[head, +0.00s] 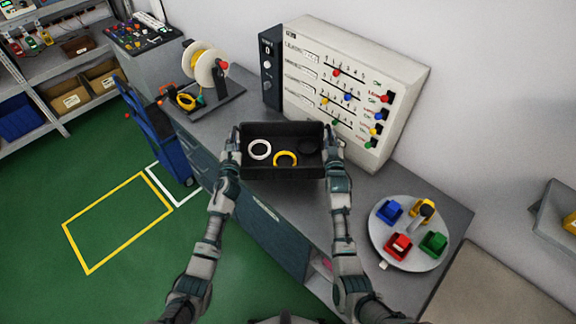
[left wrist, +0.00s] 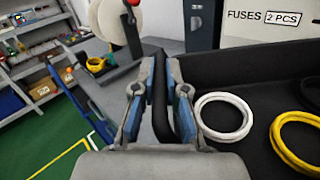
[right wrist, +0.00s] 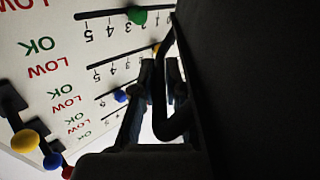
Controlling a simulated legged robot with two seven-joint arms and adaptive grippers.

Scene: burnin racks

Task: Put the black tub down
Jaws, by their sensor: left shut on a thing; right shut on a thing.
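The black tub (head: 283,173) is level between my two grippers, over the grey bench top and in front of the white panel. It holds a white ring (head: 259,149), a yellow ring (head: 285,159) and a dark ring at its right, hard to make out. My left gripper (head: 236,140) is shut on the tub's left edge; the left wrist view shows the black rim (left wrist: 158,100) between its fingers. My right gripper (head: 331,142) is shut on the right edge, seen dark in the right wrist view (right wrist: 160,85). The tub's underside is hidden, so I cannot tell whether it touches the bench.
The white panel (head: 350,95) with coloured sliders stands close behind the tub. A cable reel stand (head: 205,75) is on the bench to the left. A round tray (head: 407,257) with coloured bins is to the right. Bare bench (head: 385,188) lies between tub and tray.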

